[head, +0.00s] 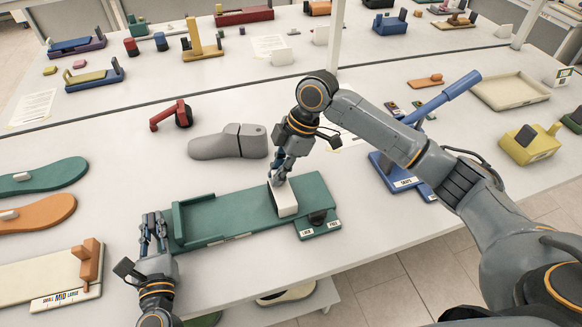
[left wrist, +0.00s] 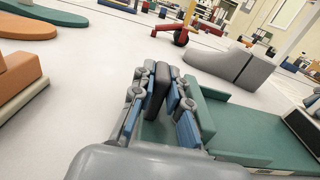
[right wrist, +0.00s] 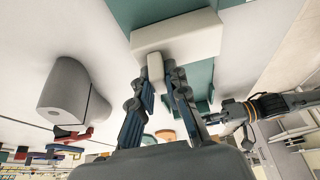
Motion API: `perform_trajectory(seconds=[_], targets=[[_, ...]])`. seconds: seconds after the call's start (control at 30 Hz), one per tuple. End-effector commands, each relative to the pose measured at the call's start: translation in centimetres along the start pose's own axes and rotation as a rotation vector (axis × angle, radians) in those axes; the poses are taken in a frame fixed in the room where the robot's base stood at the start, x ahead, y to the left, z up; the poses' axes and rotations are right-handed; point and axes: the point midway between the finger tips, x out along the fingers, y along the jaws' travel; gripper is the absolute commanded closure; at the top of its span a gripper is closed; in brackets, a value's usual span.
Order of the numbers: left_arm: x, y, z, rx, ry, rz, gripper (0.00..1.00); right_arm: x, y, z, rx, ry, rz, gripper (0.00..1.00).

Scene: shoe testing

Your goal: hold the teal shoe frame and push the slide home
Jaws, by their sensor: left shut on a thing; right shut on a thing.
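The teal shoe frame (head: 235,207) lies on the near table, a long flat tray with a raised wall at its left end. My left gripper (head: 153,228) is at the frame's left end. In the left wrist view it is shut on a dark upright grip (left wrist: 158,90) beside the teal end wall. The cream slide (head: 287,203) stands across the right part of the frame. My right gripper (head: 280,178) is above it. In the right wrist view its fingers are shut on the pale knob (right wrist: 155,66) of the slide (right wrist: 180,38). The fingers partly hide the knob.
A dark knob (head: 318,217) sits on a labelled teal block at the frame's right end. A grey shoe last (head: 228,142) and a red tool (head: 172,115) lie behind. A blue lever press (head: 440,103) is at right. A cream gauge (head: 45,285) is at left.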

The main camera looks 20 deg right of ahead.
Motion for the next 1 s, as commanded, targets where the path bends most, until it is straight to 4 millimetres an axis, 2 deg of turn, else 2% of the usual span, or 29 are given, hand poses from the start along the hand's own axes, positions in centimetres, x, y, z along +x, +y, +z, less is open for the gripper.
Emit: perform_trajectory(seconds=[0.2,0.23,0.33,0.63,0.73,0.87,1.0], targets=[[-0.1,-0.6,0.0,-0.004,0.0,-0.016,1.0,0.1,-0.1,-0.4,-0.005,0.008,-0.002,1.0],[-0.1,-0.6,0.0,-0.004,0.0,-0.016,1.0,0.1,-0.1,-0.4,-0.005,0.008,-0.002,0.84],[-0.1,-0.6,0.0,-0.004,0.0,-0.014,1.0,0.1,-0.1,-0.3,-0.005,0.007,-0.002,0.63],[0.0,-0.3,0.0,-0.002,0.0,-0.008,1.0,0.0,0.0,-0.2,-0.002,0.004,-0.001,0.62],[0.0,-0.3,0.0,-0.002,0.0,-0.007,1.0,-0.6,0.0,-0.1,-0.002,0.004,0.001,0.62],[0.0,-0.3,0.0,-0.001,0.0,-0.007,1.0,-2.6,0.1,-0.1,-0.002,0.003,0.003,0.62],[0.0,-0.2,0.0,-0.001,0.0,-0.006,1.0,-5.6,0.1,-0.1,-0.002,0.003,0.004,0.62]])
